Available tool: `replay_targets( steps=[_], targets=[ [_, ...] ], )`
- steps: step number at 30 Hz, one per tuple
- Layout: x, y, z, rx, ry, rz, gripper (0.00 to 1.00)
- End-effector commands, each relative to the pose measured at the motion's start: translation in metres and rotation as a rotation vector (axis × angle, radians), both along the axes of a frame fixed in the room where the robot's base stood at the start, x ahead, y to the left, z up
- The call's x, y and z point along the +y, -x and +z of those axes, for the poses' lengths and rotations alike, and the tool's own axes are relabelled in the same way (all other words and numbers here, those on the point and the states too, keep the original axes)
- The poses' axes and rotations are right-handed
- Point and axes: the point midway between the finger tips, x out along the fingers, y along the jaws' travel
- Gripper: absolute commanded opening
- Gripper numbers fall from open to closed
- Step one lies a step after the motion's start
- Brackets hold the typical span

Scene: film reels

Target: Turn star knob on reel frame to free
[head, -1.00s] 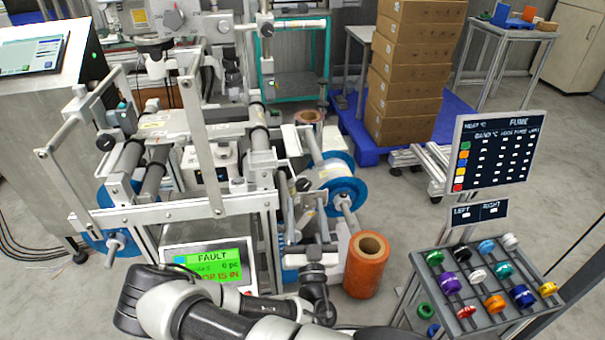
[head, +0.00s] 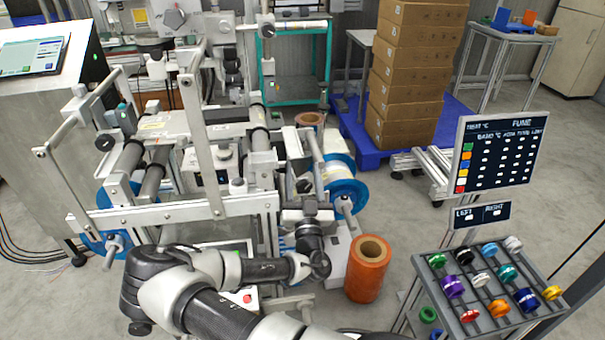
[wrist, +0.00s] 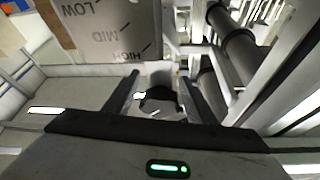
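My gripper (wrist: 156,100) is open in the wrist view, its two dark fingers apart. A dark, rounded knob-like part (wrist: 159,97) shows between and beyond the fingertips; I cannot tell if it is the star knob or if the fingers touch it. In the head view the wrist end of my arm (head: 308,228) is at the right side of the metal reel frame (head: 160,213), close to a blue-flanged reel (head: 345,189). The fingertips are hidden there. A grey plate marked LOW, MID, HIGH (wrist: 105,28) stands at the upper left of the wrist view.
An orange roll (head: 367,275) stands on the floor right of my wrist. A rack of coloured caps (head: 455,300) and a dark sign (head: 498,150) are at the right. Stacked boxes (head: 408,75) stand behind. Frame bars and rollers crowd the left.

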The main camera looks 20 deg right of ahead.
Motion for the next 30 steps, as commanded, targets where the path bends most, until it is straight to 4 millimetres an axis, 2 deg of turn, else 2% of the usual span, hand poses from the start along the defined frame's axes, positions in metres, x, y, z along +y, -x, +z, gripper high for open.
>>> replay_targets(
  steps=[1, 6, 17, 30],
  targets=[
    [0.0000, 0.0001, 0.0000, 0.000, 0.000, 0.000, 0.41],
    [0.0001, 0.0002, -0.0002, 0.000, 0.000, 0.000, 0.12],
    [0.0008, 0.0001, -0.0004, 0.013, 0.061, 0.000, 0.12],
    [0.0049, -0.0004, -0.0008, 0.077, 0.373, -0.001, 0.12]
  ],
)
